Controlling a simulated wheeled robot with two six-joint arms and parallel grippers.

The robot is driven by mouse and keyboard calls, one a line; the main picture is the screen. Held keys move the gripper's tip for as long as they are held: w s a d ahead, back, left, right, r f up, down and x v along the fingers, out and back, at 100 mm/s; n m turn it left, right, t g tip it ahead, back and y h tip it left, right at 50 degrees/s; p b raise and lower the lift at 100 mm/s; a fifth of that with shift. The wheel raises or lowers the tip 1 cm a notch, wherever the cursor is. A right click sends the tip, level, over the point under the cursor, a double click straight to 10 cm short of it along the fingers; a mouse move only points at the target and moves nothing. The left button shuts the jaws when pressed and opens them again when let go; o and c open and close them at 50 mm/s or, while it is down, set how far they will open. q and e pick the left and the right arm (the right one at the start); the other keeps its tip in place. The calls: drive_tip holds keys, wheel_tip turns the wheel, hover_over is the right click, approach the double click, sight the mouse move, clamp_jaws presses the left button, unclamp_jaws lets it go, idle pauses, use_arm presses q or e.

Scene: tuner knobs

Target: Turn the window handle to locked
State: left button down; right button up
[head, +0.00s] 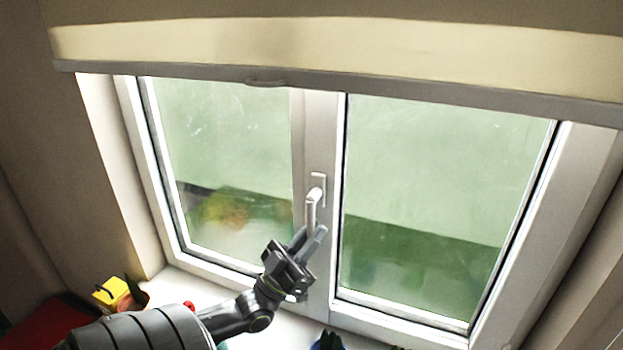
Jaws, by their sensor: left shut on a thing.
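A white window handle (311,207) sits on the middle frame of the window (430,200), between its two panes. Its lever points down from its mounting plate (319,184). My left gripper (311,238) comes up from the lower left and is shut on the lower end of the lever. The fingers hide the lever's tip. My right gripper is not in the head view.
A cream blind (330,45) with a grey bottom bar hangs above the handle. A white sill (192,288) runs below the window. A yellow object (111,291) stands at the lower left, and a dark object (328,341) is at the bottom edge.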

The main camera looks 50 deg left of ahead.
use_arm(q)
drive_tip(key=c, duration=1.4)
unclamp_jaws()
drive_tip(key=b+v, duration=0.7)
drive_tip(key=v, duration=1)
drive_tip(key=shift+s+f+b, duration=0.1)
drive_tip(key=shift+f+b, duration=0.05)
drive_tip(key=shift+b, duration=0.15)
